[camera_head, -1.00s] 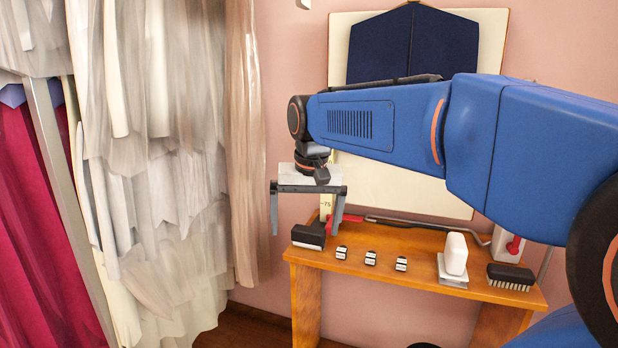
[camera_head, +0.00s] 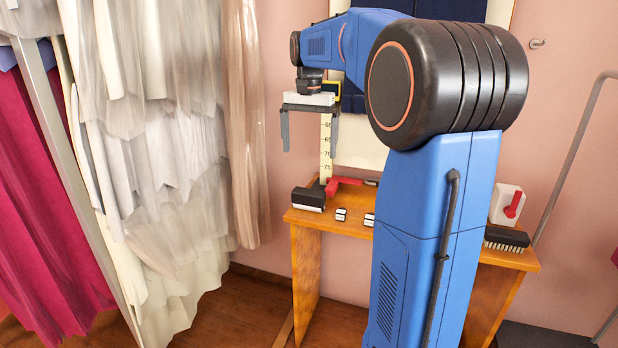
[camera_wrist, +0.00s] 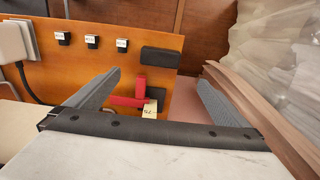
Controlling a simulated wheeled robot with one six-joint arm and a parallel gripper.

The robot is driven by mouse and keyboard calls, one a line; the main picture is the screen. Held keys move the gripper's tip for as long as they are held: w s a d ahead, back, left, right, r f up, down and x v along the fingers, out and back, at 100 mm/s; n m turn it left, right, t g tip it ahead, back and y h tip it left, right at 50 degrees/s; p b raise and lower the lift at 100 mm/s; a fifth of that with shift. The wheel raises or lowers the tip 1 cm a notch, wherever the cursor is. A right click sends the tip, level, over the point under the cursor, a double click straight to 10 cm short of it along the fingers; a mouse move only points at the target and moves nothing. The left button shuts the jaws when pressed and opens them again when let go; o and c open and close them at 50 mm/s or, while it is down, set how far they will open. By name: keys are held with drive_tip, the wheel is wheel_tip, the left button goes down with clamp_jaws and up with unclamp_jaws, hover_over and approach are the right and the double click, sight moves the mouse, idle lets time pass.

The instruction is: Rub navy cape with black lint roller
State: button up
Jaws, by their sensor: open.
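The navy cape (camera_head: 465,10) hangs on a pale board at the back wall, mostly hidden behind my arm. A black block with a pale lower side (camera_head: 308,198), which looks like the lint roller, lies at the table's left end. It shows in the wrist view as a dark block (camera_wrist: 160,55). My gripper (camera_head: 309,150) is open and empty, pointing down, above and apart from this block. Both fingers show in the wrist view (camera_wrist: 158,77), with nothing between their tips.
On the wooden table (camera_head: 305,265) are a red-handled tool (camera_head: 343,183), small labelled blocks (camera_head: 341,214), a black bristle brush (camera_head: 507,239) and a white-and-red item (camera_head: 507,205). A ruler (camera_head: 326,150) stands behind my gripper. Pale garments (camera_head: 165,150) hang at left.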

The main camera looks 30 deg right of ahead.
sight(309, 190)
wheel_tip(309, 190, down, 16)
drive_tip(key=shift+r, duration=0.2)
idle(0.4)
drive_tip(key=c, duration=1.2)
drive_tip(key=shift+c, duration=0.4)
drive_tip(key=shift+r, duration=3)
